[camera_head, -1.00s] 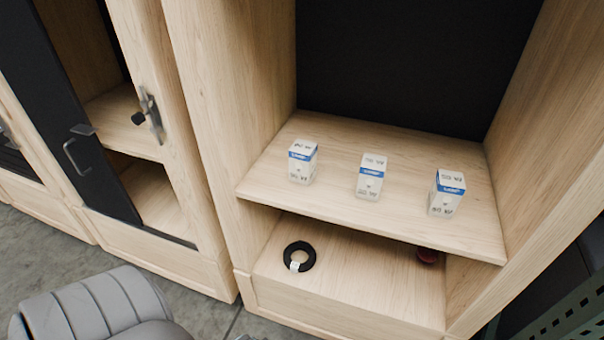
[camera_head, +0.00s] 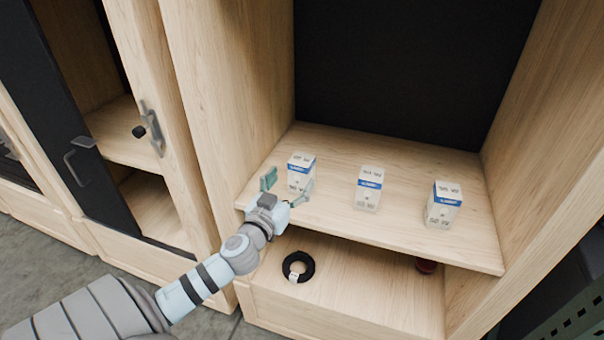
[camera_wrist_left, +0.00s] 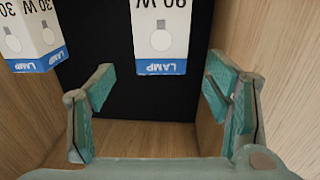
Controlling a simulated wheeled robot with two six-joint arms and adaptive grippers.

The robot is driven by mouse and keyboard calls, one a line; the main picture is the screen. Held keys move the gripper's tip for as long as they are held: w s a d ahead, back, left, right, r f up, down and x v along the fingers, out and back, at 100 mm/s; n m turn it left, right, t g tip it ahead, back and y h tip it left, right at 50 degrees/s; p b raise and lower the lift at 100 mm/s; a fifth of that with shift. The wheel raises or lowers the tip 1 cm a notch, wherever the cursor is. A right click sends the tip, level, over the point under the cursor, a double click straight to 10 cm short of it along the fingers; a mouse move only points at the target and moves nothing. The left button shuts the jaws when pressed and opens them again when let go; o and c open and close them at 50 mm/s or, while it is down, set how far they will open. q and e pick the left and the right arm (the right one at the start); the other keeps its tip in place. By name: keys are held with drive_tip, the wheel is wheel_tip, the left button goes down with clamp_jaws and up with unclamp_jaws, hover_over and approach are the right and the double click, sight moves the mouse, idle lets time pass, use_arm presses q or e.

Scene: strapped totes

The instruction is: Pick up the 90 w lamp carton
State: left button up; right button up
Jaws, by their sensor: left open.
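The 90 W lamp carton (camera_head: 301,168) is a white box with a blue band. It stands upright at the left of the upper shelf, and its upside-down "90 W" label shows at the top middle of the left wrist view (camera_wrist_left: 160,35). My left gripper (camera_head: 288,186) is open in front of this carton. In the left wrist view its fingers (camera_wrist_left: 162,90) are spread, with the carton lined up between them and nothing held. The fingers partly hide the carton's lower part in the head view. My right gripper is not in view.
Two similar cartons stand to the right, a middle one (camera_head: 369,188) and a right one (camera_head: 443,205). The wrist view shows a neighbouring carton (camera_wrist_left: 33,38) marked "30 W". A black ring roll (camera_head: 298,267) and a dark red item (camera_head: 426,266) lie on the lower shelf. Wooden side walls flank the shelf.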

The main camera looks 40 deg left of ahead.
sight(297, 172)
use_arm(q)
drive_tip(key=x, duration=0.4)
drive_tip(key=p+x, duration=0.1)
drive_tip(key=x, duration=0.3)
drive_tip(key=shift+f, duration=0.25)
drive_tip(key=shift+s, duration=0.1)
drive_tip(key=c, duration=1.3)
